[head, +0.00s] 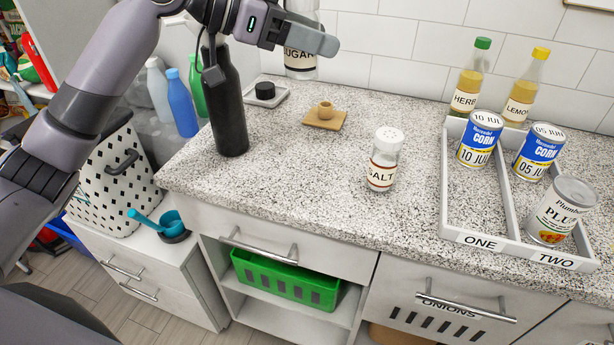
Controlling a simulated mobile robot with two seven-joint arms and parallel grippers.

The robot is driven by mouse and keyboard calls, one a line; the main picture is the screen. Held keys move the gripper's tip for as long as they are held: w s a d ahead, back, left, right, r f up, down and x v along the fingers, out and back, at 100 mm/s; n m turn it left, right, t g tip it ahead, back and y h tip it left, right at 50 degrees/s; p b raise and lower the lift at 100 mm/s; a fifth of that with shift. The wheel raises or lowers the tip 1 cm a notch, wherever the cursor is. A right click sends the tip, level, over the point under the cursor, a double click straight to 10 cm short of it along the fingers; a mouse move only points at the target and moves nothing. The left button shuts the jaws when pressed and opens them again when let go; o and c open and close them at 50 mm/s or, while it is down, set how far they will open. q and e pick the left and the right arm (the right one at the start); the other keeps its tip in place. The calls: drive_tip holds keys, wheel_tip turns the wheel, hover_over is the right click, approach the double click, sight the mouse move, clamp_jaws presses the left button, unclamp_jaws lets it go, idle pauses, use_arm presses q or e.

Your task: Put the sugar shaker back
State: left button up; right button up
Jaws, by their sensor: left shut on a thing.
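The sugar shaker (301,65) is a white container with a "SUGAR" label at the top of the head view, near the wall. My left gripper (305,38) is shut on it. The fingers cross in front of the shaker and hide part of it above the label. I cannot tell whether its base touches the counter. A matching salt shaker (384,160) with a white dotted top stands upright on the granite counter (300,165). My right gripper is not in view.
A tall black bottle (228,115) stands close below my left wrist. A grey tray (280,99) with a black jar and a wooden coaster (325,123) with a small pot lie nearby. A two-lane can rack (450,185) and two bottles (468,85) stand right.

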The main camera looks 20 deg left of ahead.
use_arm(q)
wheel_tip(320, 180, down, 20)
drive_tip(key=shift+r+b, duration=0.1)
drive_tip(key=shift+b, duration=0.25)
drive_tip(key=shift+f, duration=0.2)
drive_tip(key=o, duration=1.2)
drive_tip(key=shift+r, duration=0.1)
drive_tip(key=shift+c, duration=0.2)
drive_tip(key=shift+r, duration=0.1)
